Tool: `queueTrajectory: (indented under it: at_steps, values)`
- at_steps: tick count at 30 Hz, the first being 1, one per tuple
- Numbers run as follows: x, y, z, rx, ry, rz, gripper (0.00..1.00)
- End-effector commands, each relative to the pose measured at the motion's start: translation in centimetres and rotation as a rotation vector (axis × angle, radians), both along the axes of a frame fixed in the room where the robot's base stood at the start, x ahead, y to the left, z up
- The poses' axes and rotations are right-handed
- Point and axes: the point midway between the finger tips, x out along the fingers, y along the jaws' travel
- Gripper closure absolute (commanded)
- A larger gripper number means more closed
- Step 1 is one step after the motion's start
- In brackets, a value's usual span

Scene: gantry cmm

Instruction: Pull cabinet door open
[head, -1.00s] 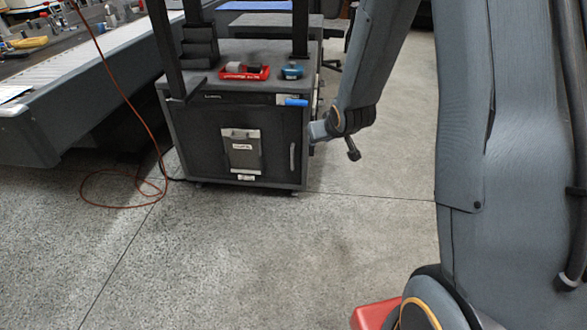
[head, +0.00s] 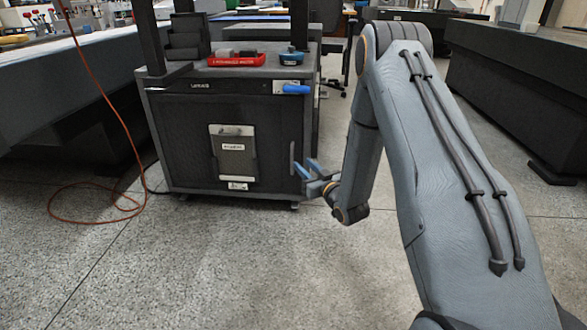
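The dark cabinet (head: 178,140) stands on the floor left of centre in the head view. Its front door (head: 275,135) looks closed and carries a grey document holder with a white label. A slim vertical handle (head: 292,155) is at the door's right edge. My gripper (head: 303,164) is just right of the handle, with its two blue fingers apart and pointing toward the cabinet. The fingertips are close to the handle's lower part. I cannot tell whether they touch it, and nothing shows between them.
A red tray (head: 236,61) and a blue round item (head: 291,57) sit on the cabinet top. An orange cable (head: 120,120) hangs at left and loops on the floor. A long bench (head: 50,85) stands at left and a dark block (head: 520,90) at right. The floor in front is clear.

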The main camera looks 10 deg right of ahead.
Motion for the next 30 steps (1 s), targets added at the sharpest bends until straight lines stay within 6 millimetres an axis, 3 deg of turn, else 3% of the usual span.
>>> queueTrajectory:
  at_steps: [7, 21, 30]
  values:
    - [1.2, 0.4, -0.9, 0.012, -0.03, 0.009, 0.71]
    - [7.1, 2.0, -0.9, 0.01, -0.027, 0.007, 0.71]
    - [7.6, 2.1, -0.7, 0.011, -0.025, 0.006, 0.71]
